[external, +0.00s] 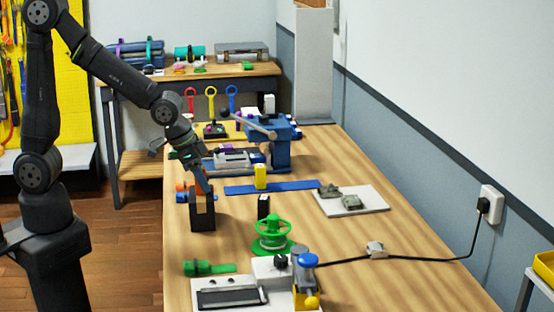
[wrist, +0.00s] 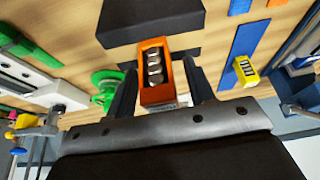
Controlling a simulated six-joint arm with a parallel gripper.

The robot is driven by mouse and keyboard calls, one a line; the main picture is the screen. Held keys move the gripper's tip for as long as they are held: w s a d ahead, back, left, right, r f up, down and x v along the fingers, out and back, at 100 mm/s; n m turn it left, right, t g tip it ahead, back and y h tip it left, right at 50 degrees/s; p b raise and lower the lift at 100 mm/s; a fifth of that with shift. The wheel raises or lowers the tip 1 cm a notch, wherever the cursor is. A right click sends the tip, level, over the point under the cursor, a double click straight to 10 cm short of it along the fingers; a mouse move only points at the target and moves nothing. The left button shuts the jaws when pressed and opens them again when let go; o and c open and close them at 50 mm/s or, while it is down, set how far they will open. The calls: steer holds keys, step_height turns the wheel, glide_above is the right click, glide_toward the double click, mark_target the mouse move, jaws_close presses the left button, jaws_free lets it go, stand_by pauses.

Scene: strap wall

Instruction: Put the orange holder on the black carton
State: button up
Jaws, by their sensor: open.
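The orange holder (wrist: 167,97) shows in the wrist view, with several round grey-silver cells in its open top. It sits between the two dark fingers of my gripper (wrist: 158,75), which stand apart with visible room on the right side. A flat black carton surface (wrist: 150,15) lies just beyond the holder; whether the holder rests on it or is in front of it is unclear. In the external view my gripper (external: 202,193) points down at the black carton (external: 202,222) near the table's left edge. I cannot clearly make out the orange holder there.
A yellow holder (external: 260,176) stands by a flat blue strip (external: 290,186). A black holder (external: 263,206) and a green handwheel (external: 272,232) stand to the right. A blue vise (external: 268,140) is behind.

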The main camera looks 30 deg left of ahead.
steer(key=v, duration=1.1)
steer(key=shift+r, duration=0.25)
steer(key=shift+f, duration=0.1)
steer(key=x, duration=1.2)
steer(key=shift+s+a, duration=0.1)
steer(key=shift+r, duration=0.25)
